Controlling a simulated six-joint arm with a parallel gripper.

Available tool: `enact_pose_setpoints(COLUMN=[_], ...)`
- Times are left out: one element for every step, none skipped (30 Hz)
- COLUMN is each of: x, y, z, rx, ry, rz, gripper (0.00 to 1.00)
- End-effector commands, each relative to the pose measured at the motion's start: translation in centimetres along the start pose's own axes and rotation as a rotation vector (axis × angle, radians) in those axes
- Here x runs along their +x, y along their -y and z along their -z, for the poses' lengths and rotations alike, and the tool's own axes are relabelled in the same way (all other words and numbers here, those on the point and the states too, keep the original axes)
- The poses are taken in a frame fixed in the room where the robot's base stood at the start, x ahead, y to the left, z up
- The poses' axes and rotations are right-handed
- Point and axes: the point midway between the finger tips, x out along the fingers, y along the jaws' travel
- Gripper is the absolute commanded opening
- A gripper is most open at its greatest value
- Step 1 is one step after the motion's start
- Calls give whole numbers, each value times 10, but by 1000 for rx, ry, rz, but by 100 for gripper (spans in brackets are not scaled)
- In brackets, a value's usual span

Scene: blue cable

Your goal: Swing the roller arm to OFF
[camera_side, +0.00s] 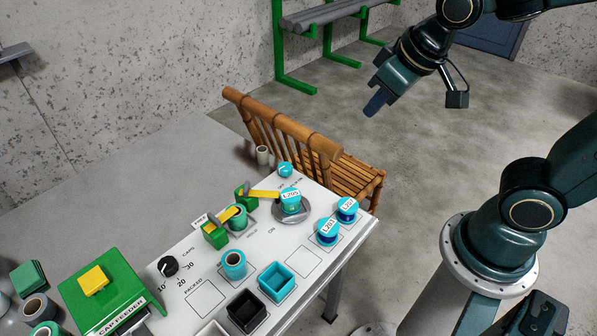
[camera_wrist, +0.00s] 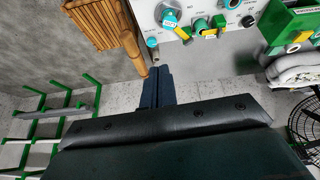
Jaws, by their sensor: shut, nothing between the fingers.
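My gripper (camera_side: 376,103) is shut and empty, high above the floor behind the bamboo chair, well apart from the bench. Its closed fingers also show in the wrist view (camera_wrist: 158,88). On the white panel, a yellow arm (camera_side: 264,194) reaches from a green block (camera_side: 244,196) to a teal spool labelled L205 (camera_side: 291,201) on a grey disc (camera_side: 292,214). A second yellow bar (camera_side: 228,214) sits by another green block (camera_side: 215,236). I cannot tell for certain which is the roller arm. "HOLD" and "ON" are printed near the disc; OFF is not readable.
Spools L201 (camera_side: 327,232) and L207 (camera_side: 347,209) stand at the panel's right edge. A black dial (camera_side: 169,266), a black bin (camera_side: 246,310), a teal bin (camera_side: 277,281) and a green cap feeder (camera_side: 108,290) are nearby. The bamboo chair (camera_side: 310,150) stands behind the panel.

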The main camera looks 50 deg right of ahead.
Motion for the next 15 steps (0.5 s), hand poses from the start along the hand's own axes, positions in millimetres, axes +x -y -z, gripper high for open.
enact_pose_setpoints(x=[8, 12, 18, 22, 26, 32, 36, 41, 46, 51, 55, 61, 66, 70, 76], y=[3, 4, 7, 8, 10, 12, 14, 16, 18, 20, 22, 25, 27, 29, 31], z=[4, 6, 9, 11, 13, 16, 18, 20, 23, 24, 26, 28, 29, 30, 32], rx=[-8, -12, -18, -22, -26, -32, -36, -41, -47, -53, -58, -66, -73, -78, -87], ry=[6, 8, 8, 8, 8, 8, 8, 8, 7, 7, 7, 6, 6, 5, 4], rz=[-5, -8, -11, -14, -18, -22, -25, -29, -33, -37, -41, -45, -49, -53, -58], gripper=[0, 0, 0, 0, 0, 0, 0, 0, 0, 0, 0, 0, 0, 0, 0])
